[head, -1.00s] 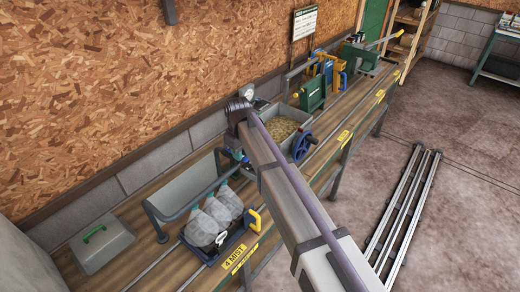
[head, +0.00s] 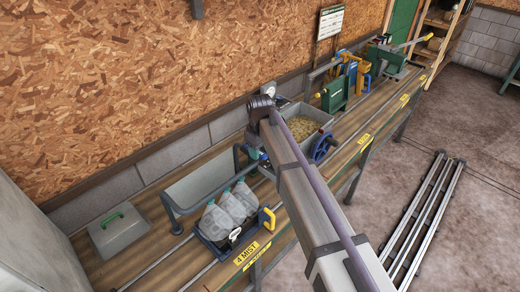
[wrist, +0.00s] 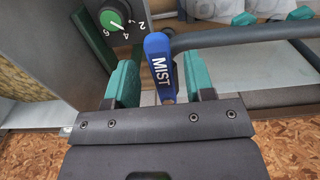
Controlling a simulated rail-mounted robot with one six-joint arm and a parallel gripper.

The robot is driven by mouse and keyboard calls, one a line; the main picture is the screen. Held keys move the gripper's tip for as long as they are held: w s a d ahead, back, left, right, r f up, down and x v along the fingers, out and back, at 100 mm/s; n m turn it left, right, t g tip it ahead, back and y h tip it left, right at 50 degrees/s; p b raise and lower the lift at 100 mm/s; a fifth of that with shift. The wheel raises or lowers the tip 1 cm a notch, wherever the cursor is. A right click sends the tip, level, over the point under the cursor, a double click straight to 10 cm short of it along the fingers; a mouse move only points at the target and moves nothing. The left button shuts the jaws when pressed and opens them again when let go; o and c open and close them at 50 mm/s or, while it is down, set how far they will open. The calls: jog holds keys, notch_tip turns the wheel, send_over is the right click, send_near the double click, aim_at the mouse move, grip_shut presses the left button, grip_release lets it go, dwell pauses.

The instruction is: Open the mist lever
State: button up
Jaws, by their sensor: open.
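The mist lever (wrist: 160,62) has a blue handle with "MIST" in white letters and shows in the wrist view. My gripper (wrist: 159,78) is open, with one green finger on each side of the handle. A narrow gap shows beside the handle, and I cannot tell whether either finger touches it. In the head view my arm's wrist end is over the bench beside the box of soil (head: 302,132). The arm hides most of the gripper and the lever there.
A green dial (wrist: 116,14) with numbers is close to the left finger. A grey pipe (wrist: 245,37) runs right from beside the lever. A tray of clear bottles (head: 228,212) stands on the bench (head: 160,262) by a yellow "4 MIST" label (head: 246,253). A grey lidded box (head: 118,232) is farther left.

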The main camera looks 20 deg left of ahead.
notch_tip(320, 180, up, 11)
jog(key=p, duration=1)
jog(key=shift+p, duration=0.4)
jog(key=shift+f, duration=0.1)
jog(key=s+d+f+m+b, duration=0.4)
jog(key=s+d+f+b, duration=0.1)
jog(key=d, duration=0.9)
jog(key=s+d+f+m+b, duration=0.5)
jog(key=d+f+b, duration=0.3)
jog(key=d, duration=0.7)
jog(key=s+d+f+m+b, duration=0.4)
jog(key=s+d+f+b, duration=0.2)
jog(key=d, duration=0.9)
jog(key=shift+s+d+f+m+b, duration=0.25)
jog(key=shift+f+m+b, duration=0.15)
jog(key=shift+f+b, duration=0.05)
